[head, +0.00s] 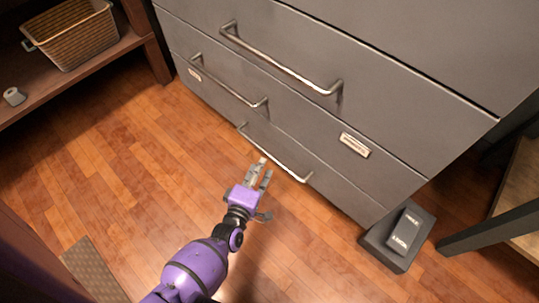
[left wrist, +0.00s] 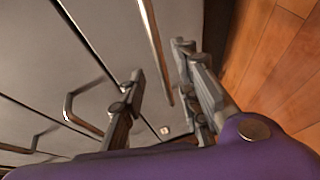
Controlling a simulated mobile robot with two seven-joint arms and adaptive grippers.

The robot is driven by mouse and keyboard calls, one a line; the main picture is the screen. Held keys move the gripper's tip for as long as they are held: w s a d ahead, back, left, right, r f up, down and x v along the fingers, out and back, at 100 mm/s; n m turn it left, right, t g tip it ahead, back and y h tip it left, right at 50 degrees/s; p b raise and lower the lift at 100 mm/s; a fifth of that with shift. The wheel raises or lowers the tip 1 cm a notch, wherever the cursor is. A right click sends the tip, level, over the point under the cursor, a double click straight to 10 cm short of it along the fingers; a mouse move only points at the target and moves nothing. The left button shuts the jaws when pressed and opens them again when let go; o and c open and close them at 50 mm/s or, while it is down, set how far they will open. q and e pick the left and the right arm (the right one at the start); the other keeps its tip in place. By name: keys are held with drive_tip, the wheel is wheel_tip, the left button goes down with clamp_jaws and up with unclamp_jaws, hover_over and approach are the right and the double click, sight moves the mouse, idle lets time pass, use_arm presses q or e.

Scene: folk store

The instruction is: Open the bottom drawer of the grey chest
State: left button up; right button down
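The grey chest (head: 390,90) fills the upper middle and right of the head view. Its bottom drawer (head: 335,185) looks flush with the front and carries a long metal bar handle (head: 280,158). My left gripper (head: 262,172) is just in front of this handle, low over the floor, with its fingers apart. In the left wrist view, the handle bar (left wrist: 156,45) runs between the two spread fingers of the left gripper (left wrist: 165,98). I cannot tell whether either finger touches it. My right gripper is not in view.
Higher drawers have a wide handle (head: 280,62) and a shorter handle (head: 228,82). A dark box (head: 378,247) with a labelled item (head: 405,232) on it stands by the chest's right corner. A shelf with a wicker basket (head: 75,35) is at left. Wooden floor (head: 130,150) before the chest is clear.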

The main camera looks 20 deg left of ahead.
sight(268, 153)
use_arm(q)
drive_tip(key=w+b, duration=0.1)
drive_tip(key=w, duration=0.1)
drive_tip(key=w+b, duration=0.1)
drive_tip(key=w, duration=0.1)
drive_tip(key=w+f+b, duration=0.1)
drive_tip(key=w, duration=0.2)
drive_tip(key=shift+a+f, duration=0.1)
drive_tip(key=shift+a, duration=0.05)
clamp_jaws()
